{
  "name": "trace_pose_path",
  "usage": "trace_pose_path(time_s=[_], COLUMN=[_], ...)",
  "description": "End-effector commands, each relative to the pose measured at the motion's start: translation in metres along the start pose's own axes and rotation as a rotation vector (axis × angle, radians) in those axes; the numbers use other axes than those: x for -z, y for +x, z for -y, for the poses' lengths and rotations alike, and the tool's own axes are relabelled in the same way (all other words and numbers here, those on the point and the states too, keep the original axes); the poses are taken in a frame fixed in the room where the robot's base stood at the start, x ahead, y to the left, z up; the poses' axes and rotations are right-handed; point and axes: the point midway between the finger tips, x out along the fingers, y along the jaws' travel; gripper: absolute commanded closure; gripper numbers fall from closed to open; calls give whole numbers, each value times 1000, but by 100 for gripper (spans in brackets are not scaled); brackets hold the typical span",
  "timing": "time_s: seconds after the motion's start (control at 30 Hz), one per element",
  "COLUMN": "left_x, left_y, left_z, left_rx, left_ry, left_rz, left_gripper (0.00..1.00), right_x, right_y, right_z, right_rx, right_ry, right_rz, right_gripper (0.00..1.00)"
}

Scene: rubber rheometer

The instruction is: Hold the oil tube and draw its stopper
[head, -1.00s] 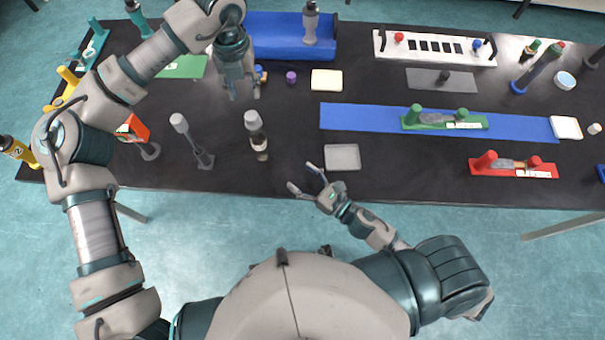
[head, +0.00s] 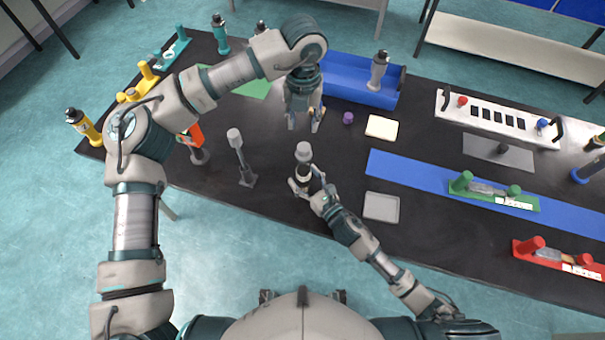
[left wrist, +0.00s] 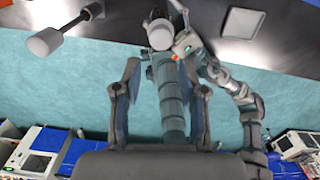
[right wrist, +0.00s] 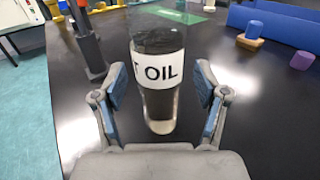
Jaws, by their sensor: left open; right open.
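The oil tube (head: 302,173) stands upright near the front edge of the black table, topped by a grey stopper (head: 303,149). In the right wrist view the tube (right wrist: 158,75) shows dark liquid and a white label ending in "OIL"; its top is cut off. My right gripper (head: 307,182) is open low at the tube, which stands between its fingers, with gaps visible on both sides. My left gripper (head: 305,122) is open and empty, behind the tube in the head view. In the left wrist view the stopper (left wrist: 160,36) lies beyond its open fingers.
A grey stand with a pale top (head: 240,155) is left of the tube. A grey square tray (head: 381,207) lies to its right. A purple cap (head: 348,118), a cream pad (head: 381,128) and a blue bin (head: 345,88) are behind. Bare table lies between tube and stand.

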Motion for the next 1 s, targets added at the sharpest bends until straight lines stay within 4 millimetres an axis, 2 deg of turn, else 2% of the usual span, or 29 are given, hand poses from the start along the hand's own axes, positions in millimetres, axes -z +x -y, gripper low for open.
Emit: trace_pose_path(time_s=[0.13, 0.4, 0.43, 0.47, 0.7, 0.73, 0.8, 0.83, 0.93, 1.0], left_x=[0, 0, 0, 0, 0, 0, 0, 0, -1, -2], left_y=[0, 0, 0, 0, 0, 0, -1, -3, -11, -10], left_z=[1, 1, 1, 1, 1, 1, 2, 5, 14, 16], left_rx=[-1, -1, -1, -1, -1, -1, -4, -9, -32, -40], left_ry=[0, 1, 1, 1, 0, 0, 2, 3, 4, 2], left_rz=[0, 0, 0, 0, 0, 0, 1, 1, 2, -1], left_gripper=[58, 58, 58, 58, 58, 56, 38, 34, 34, 34], right_x=[0, 0, 0, 0, 0, 0, 0, 0, 0, 0], right_y=[9, 11, 11, 11, 10, 10, 10, 10, 10, 10], right_z=[0, 0, 0, 0, 0, 0, 0, 0, 0, 0], right_rx=[-1, -1, -1, -1, -1, -1, -1, -1, -1, -1], right_ry=[-2, 0, 0, 0, -1, 0, 0, 0, 0, 0], right_rz=[1, 0, 0, 0, 0, 0, 0, 0, 0, 0], right_gripper=[27, 27, 30, 37, 97, 97, 97, 97, 97, 97])
